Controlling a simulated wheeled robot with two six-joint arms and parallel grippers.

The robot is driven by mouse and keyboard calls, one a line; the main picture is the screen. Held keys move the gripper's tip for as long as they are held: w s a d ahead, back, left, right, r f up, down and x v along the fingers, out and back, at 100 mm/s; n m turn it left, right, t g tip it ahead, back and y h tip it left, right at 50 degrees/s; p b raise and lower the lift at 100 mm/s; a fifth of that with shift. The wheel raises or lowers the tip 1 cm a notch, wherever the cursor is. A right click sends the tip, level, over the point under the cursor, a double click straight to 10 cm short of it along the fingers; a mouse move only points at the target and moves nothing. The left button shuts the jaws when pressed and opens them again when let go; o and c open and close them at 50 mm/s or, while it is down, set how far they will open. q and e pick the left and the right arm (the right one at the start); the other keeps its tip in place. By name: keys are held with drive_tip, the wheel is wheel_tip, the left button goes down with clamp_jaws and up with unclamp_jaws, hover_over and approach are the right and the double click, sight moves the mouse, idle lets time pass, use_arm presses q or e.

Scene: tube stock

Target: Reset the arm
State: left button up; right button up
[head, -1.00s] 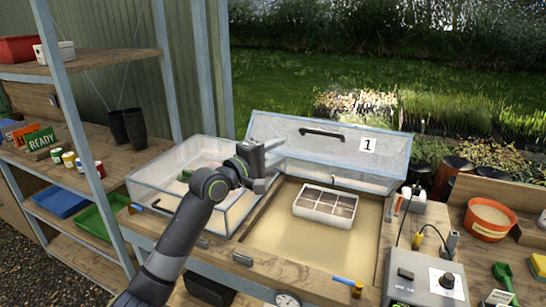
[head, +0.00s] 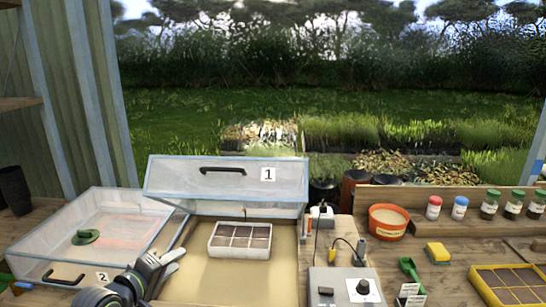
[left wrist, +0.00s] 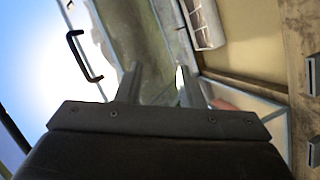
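My left gripper (head: 172,264) is at the lower left of the head view, over the front of the bench between box 2 and the sandy bed. In the left wrist view its two fingers (left wrist: 160,85) stand apart with nothing held between them. The clear lid marked 1 (head: 225,182) stands raised behind the sandy bed (head: 225,278). A white tray with brown cells (head: 240,254) sits on that bed; its edge also shows in the left wrist view (left wrist: 203,22). My right gripper is not in view.
Clear box 2 (head: 45,267) is at left, with a green item (head: 86,237) seen inside. A grey control box (head: 343,285), an orange pot (head: 387,221), several capped jars (head: 489,204) and a yellow tray (head: 509,287) stand to the right.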

use_arm(q)
drive_tip(key=s+f+m+g+y, duration=0.2)
drive_tip(key=s+f+m, duration=0.1)
drive_tip(key=s+f, duration=0.55)
drive_tip(key=s+a+f+m+g+y, duration=0.2)
drive_tip(key=s+f+g, duration=0.15)
drive_tip(key=s, duration=0.55)
drive_tip(key=s+a+f+m+g+y, duration=0.15)
drive_tip(key=s+f, duration=0.25)
drive_tip(key=s, duration=0.6)
drive_tip(key=s+a+f+m+g+y, duration=0.2)
drive_tip(key=s+f+g, duration=0.15)
drive_tip(key=s, duration=0.55)
wheel_tip(320, 180, down, 26)
drive_tip(key=a+g, duration=0.1)
drive_tip(key=a, duration=0.1)
drive_tip(key=s+d+f+g+h, duration=0.1)
drive_tip(key=s+f, duration=1.5)
drive_tip(key=shift+d+f+b, duration=0.25)
drive_tip(key=shift+d+b, duration=0.1)
drive_tip(key=shift+b, duration=0.1)
drive_tip(key=shift+m, duration=0.25)
